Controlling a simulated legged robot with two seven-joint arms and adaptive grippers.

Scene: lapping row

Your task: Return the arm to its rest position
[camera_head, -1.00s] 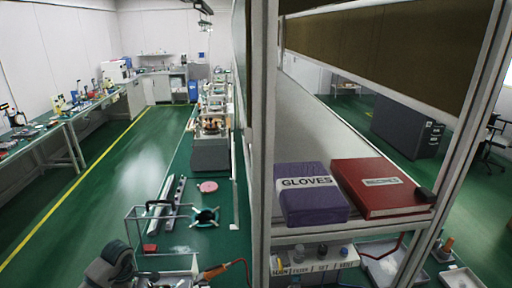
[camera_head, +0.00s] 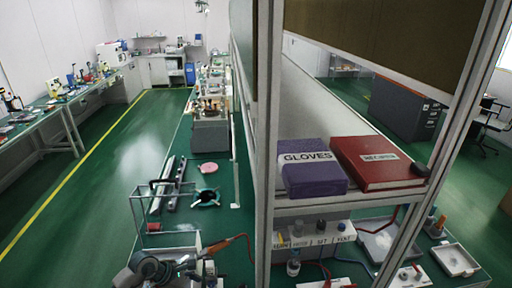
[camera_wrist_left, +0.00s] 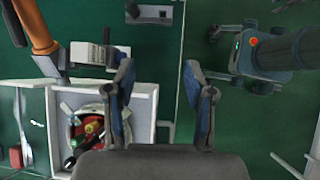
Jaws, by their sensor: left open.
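My left gripper (camera_wrist_left: 166,88) shows in the left wrist view with its two blue-padded fingers spread apart. Nothing is between the fingers; green surface lies beyond them. A white tray (camera_wrist_left: 146,105) with a round container of small coloured items is beneath and left of the left finger. In the head view, a dark grey arm part, apparently mine, is at the bottom edge, left of the shelf post; its fingers cannot be made out there. My right gripper cannot be made out in either view.
A shelf post (camera_head: 265,150) stands close in front. The shelf holds a purple GLOVES box (camera_head: 312,170) and a red binder (camera_head: 378,163); labelled bins (camera_head: 315,238) sit below. An orange-handled tool (camera_head: 225,243) is near the arm.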

